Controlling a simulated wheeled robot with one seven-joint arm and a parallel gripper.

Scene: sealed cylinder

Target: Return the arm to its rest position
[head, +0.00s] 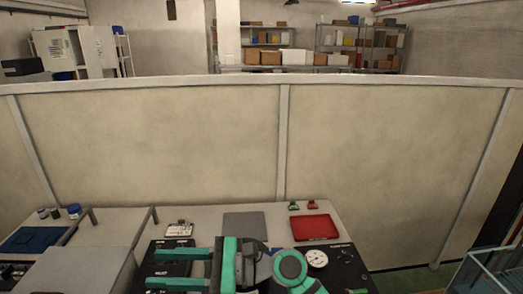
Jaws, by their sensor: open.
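My gripper (153,269) is at the bottom middle of the head view, with its two green fingers pointing left. The fingers are apart, and nothing shows between them except the black panel behind. My green and black arm (289,267) runs to the right from the gripper, over the black panel (347,258). The lower part of the arm is cut off by the frame's bottom edge. I cannot tell the gripper's height above the panel.
The bench holds a red tray (314,227), a grey mat (244,226), a round white dial (317,258), a small white device (179,229) and a blue tray (36,239). A large grey box (82,270) stands at lower left. A pale partition (190,145) closes the bench's back.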

